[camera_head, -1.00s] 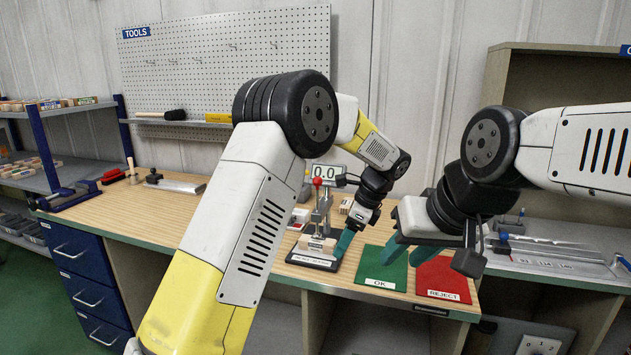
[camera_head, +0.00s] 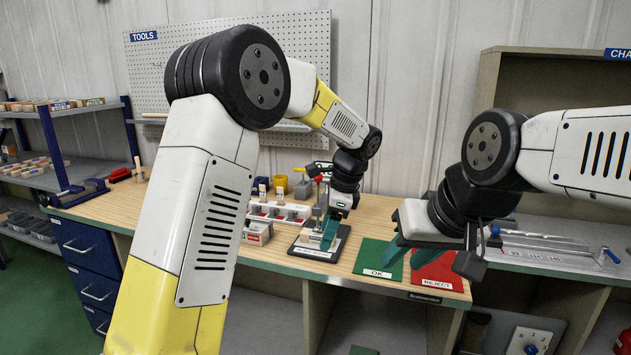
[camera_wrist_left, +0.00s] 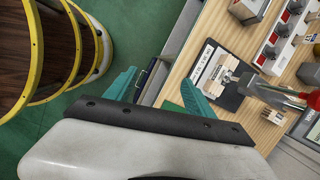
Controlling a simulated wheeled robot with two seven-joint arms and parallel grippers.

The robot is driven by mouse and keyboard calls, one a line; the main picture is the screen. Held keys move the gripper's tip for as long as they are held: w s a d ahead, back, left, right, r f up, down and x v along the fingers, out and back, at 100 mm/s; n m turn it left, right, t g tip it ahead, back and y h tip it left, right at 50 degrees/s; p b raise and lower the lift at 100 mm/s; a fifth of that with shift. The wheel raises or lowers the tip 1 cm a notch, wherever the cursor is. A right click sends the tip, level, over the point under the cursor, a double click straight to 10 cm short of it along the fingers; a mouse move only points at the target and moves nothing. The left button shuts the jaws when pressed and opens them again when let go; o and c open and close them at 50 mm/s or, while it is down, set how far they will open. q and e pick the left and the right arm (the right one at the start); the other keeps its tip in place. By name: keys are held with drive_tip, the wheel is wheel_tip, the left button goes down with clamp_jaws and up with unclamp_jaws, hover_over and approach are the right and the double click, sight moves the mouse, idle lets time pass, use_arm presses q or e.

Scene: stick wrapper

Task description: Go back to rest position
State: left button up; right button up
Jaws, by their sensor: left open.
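My left gripper (camera_head: 331,233) has teal fingers and hangs at the black-based fixture (camera_head: 300,248) on the wooden bench. In the left wrist view its two fingers (camera_wrist_left: 160,92) are spread apart with nothing between them. The fixture's black base (camera_wrist_left: 226,101) lies just beyond one finger there. My right gripper (camera_head: 407,257) hangs over the green OK mat (camera_head: 372,272) and the red REJECT mat (camera_head: 440,279). Its teal fingers look apart, and I see nothing held. My left forearm hides part of the bench.
A grey shelf unit (camera_head: 70,170) is at the left, and a metal gauge (camera_head: 560,249) lies on the right bench.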

use_arm(q)
drive_tip(key=s+a+r+n+h, duration=0.2)
drive_tip(key=s+a+r+n, duration=0.35)
drive_tip(key=a+r, duration=0.2)
drive_tip(key=s+a+n+t+h, duration=0.1)
drive_tip(key=s+a+n, duration=0.2)
drive_tip(key=s, duration=0.3)
drive_tip(key=s+a+r+n+t+h, duration=0.1)
drive_tip(key=s+a+n+t, duration=0.1)
drive_tip(key=s+n, duration=0.3)
drive_tip(key=s+a+r+n+t+h, duration=0.1)
drive_tip(key=s+a+n, duration=0.3)
drive_tip(key=s, duration=0.4)
drive_tip(key=shift+a+t, duration=0.3)
drive_tip(key=shift+t, duration=0.1)
drive_tip(key=shift+s+n, duration=0.1)
drive_tip(key=shift+n, duration=0.15)
use_arm(e)
drive_tip(key=shift+c, duration=0.5)
